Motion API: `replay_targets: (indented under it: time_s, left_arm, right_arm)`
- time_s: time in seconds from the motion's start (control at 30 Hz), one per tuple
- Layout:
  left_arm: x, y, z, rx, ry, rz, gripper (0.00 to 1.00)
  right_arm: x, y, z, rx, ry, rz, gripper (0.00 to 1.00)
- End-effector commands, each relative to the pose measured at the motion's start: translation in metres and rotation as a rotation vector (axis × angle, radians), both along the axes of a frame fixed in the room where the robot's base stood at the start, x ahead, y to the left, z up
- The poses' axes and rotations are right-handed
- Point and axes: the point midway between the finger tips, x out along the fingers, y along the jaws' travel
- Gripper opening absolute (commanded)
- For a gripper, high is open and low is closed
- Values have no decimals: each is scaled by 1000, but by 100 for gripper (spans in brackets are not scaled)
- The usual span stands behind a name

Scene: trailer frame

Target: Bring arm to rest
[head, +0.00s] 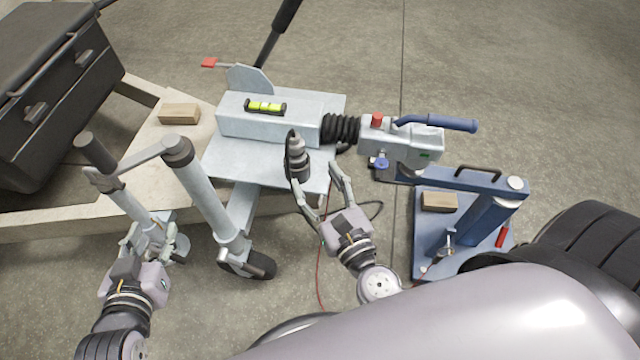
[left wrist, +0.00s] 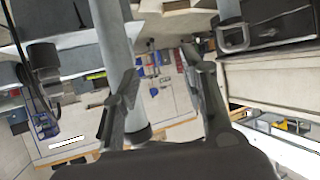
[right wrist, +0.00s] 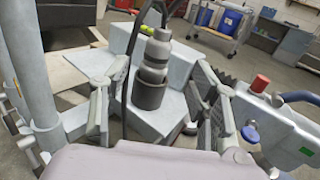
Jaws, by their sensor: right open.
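My right gripper (head: 318,178) is open on the near side of the trailer's grey drawbar plate (head: 225,160). Its fingers stand apart near a grey plug in a dark holder (head: 298,160). In the right wrist view the plug (right wrist: 157,52) shows between the open fingers (right wrist: 155,88), with clear space on both sides; I cannot tell any contact. My left gripper (head: 150,232) is low at the left, beside the grey jockey-wheel post (head: 205,200). In the left wrist view its fingers (left wrist: 160,92) are apart, with a grey tube (left wrist: 112,45) close to the left finger.
A coupling head with a blue handle (head: 436,123) sits at the drawbar's front. A blue stand (head: 465,225) with a wooden block (head: 438,202) is at the right. A black toolbox (head: 55,90) lies at upper left. A thin red cable (head: 320,275) hangs near my right arm. Open floor is beyond.

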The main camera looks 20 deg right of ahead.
Motion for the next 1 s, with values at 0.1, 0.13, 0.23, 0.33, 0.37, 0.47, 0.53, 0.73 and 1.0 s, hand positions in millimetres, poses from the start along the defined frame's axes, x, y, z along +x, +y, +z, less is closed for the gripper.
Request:
replay_targets:
  time_s: [0.1,0.13,0.23,0.33,0.37,0.47,0.53,0.73,1.0]
  left_arm:
    - [0,0,0,0,0,0,40]
    - [0,0,0,0,0,0,40]
    - [0,0,0,0,0,0,40]
    - [0,0,0,0,0,0,40]
    - [0,0,0,0,0,0,40]
    - [0,0,0,0,0,0,40]
    - [0,0,0,0,0,0,40]
    - [0,0,-1,1,3,0,40]
    - [6,0,-56,34,158,2,40]
  right_arm:
    - [-8,0,1,1,-1,1,55]
    - [-9,0,1,2,-1,0,55]
    - [-11,0,1,3,-2,0,55]
    - [-10,0,1,3,-2,0,55]
    - [-10,0,1,3,-2,0,55]
    - [-10,0,1,2,-2,0,55]
    - [-10,0,1,2,-2,0,55]
    - [-10,0,0,9,4,0,55]
    - [-11,-13,-67,342,269,-69,55]
